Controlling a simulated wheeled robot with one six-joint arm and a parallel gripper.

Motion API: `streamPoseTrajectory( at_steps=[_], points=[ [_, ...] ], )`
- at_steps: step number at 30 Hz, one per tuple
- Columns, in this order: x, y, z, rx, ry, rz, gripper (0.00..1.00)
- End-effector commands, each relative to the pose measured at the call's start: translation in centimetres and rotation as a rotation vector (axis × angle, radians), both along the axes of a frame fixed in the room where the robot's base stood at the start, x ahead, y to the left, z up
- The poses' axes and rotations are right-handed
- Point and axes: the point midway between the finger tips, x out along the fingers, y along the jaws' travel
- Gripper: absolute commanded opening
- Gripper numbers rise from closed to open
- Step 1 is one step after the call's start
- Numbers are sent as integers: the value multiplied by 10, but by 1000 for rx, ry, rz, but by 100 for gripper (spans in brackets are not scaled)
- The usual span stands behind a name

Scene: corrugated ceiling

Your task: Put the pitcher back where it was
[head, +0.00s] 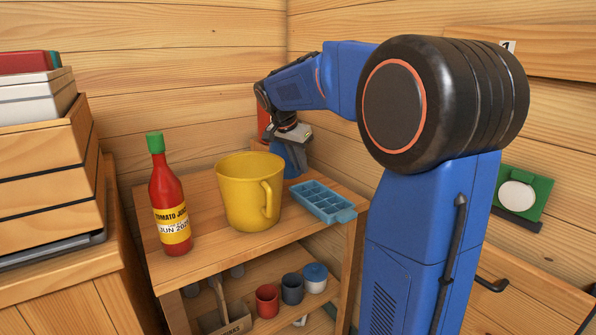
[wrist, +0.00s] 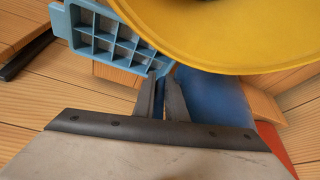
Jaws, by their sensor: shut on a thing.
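A large yellow pitcher (head: 238,190) stands upright on the small wooden shelf's top, its handle facing front right. Its rim (wrist: 210,35) fills the upper right of the wrist view. A blue vessel (head: 291,160) stands behind it, partly hidden by the pitcher and my gripper. Its side shows in the wrist view (wrist: 218,105). My gripper (wrist: 160,92) points down behind the yellow pitcher and is shut on a thin blue part, seemingly of the blue vessel. In the head view my gripper (head: 290,140) is partly hidden. I cannot tell whether the blue vessel touches the shelf.
A light blue ice tray (head: 322,201) lies right of the pitcher. A red tomato juice bottle (head: 170,205) stands left. An orange-red thing (head: 264,120) is behind my gripper. Cups, including a red one (head: 267,300), stand on the lower shelf. Wooden walls close off the back.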

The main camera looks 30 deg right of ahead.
Motion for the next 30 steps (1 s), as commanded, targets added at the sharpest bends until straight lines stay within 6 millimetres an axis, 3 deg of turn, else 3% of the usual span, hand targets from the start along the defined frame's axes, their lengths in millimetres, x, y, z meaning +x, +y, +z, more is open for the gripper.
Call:
streamPoseTrajectory(
  at_steps=[5,30],
  points=[
    [0,0,-19,0,0,1,0],
    [0,0,-31,0,0,0,0]
  ],
)
